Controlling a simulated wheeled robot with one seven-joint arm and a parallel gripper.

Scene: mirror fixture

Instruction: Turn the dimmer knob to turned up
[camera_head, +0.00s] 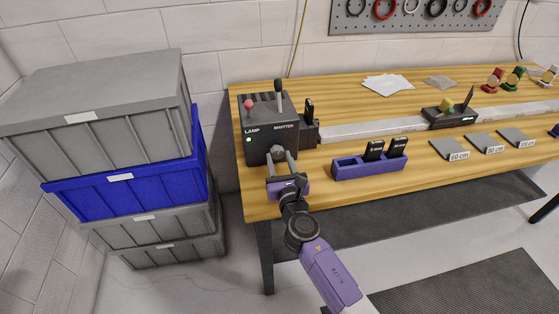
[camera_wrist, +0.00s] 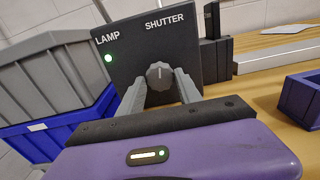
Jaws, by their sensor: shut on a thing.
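The black control box (camera_head: 268,115) stands at the left end of the bench, labelled LAMP and SHUTTER. Its grey dimmer knob (camera_wrist: 159,75) is on the front face below the labels, with a pale mark toward its top. My gripper (camera_head: 279,157) is at the box's front face, with its two grey fingers on either side of the knob, shut on it. In the head view the fingers hide the knob. A green light (camera_wrist: 108,58) is lit under LAMP.
Two levers, one with a red ball (camera_head: 248,104) and one with a dark grip (camera_head: 278,86), rise from the box top. A purple holder (camera_head: 352,171) with black cards stands to the right. Grey and blue crates (camera_head: 125,180) are stacked left of the bench.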

